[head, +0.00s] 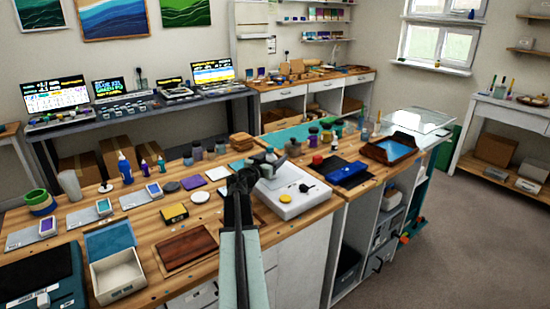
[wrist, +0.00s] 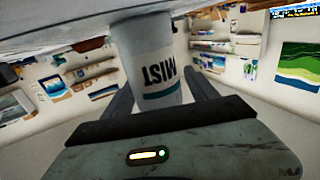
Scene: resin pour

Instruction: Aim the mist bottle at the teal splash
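The mist bottle (wrist: 150,55) is white with a teal band and the word MIST, which reads upside down in the wrist view. It sits between the two dark fingers of my gripper (wrist: 160,85), which appear closed against its sides. A pale surface lies close by its far end; I cannot tell whether they touch.
The white device (head: 293,190) stands just right of my arm. A wooden board (head: 186,247), an open white box (head: 119,273) and a yellow box (head: 174,214) lie to the left.

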